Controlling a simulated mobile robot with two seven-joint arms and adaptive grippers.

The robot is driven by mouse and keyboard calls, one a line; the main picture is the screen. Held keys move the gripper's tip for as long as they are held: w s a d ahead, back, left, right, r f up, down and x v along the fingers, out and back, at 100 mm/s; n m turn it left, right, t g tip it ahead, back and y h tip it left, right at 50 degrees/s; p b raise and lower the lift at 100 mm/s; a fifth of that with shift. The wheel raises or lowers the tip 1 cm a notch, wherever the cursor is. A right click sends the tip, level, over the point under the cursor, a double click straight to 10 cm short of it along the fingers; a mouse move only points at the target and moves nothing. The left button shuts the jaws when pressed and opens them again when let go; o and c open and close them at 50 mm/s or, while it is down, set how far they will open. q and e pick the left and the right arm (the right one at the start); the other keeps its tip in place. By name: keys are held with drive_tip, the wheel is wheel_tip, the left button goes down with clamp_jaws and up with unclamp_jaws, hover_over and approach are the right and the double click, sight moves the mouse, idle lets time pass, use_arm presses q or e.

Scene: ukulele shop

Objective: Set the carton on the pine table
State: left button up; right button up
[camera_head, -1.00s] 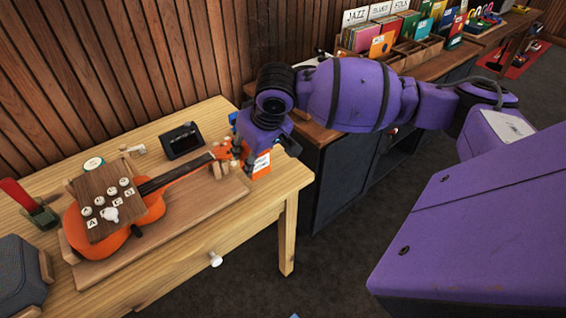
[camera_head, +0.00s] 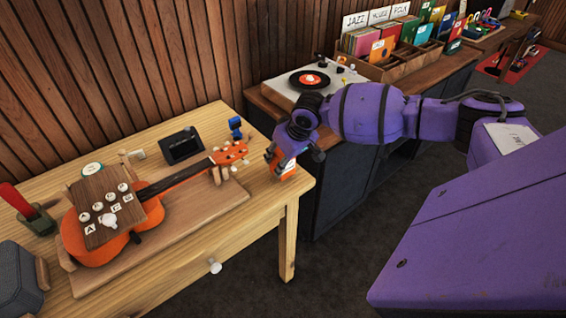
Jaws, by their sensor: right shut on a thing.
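The pine table (camera_head: 262,215) has a light wooden top and fills the left and middle of the head view. A small orange-and-white carton (camera_head: 287,171) is at the table's right end, near the corner. My right gripper (camera_head: 284,160) comes down from above and is shut on the carton, hiding its upper part. I cannot tell whether the carton's base touches the tabletop or hangs just above it. My left gripper is not in view.
An orange ukulele (camera_head: 92,243) lies in a wooden cradle, its headstock (camera_head: 232,153) left of the carton. A dark small device (camera_head: 181,145) and a blue item (camera_head: 235,128) stand behind it. A turntable (camera_head: 309,80) sits on the dark cabinet behind my arm.

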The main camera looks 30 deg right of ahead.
drive_tip(key=shift+f, duration=0.7)
drive_tip(key=shift+f, duration=0.1)
drive_tip(key=o, duration=1.2)
drive_tip(key=p+v, duration=0.1)
drive_tip(key=v, duration=1.1)
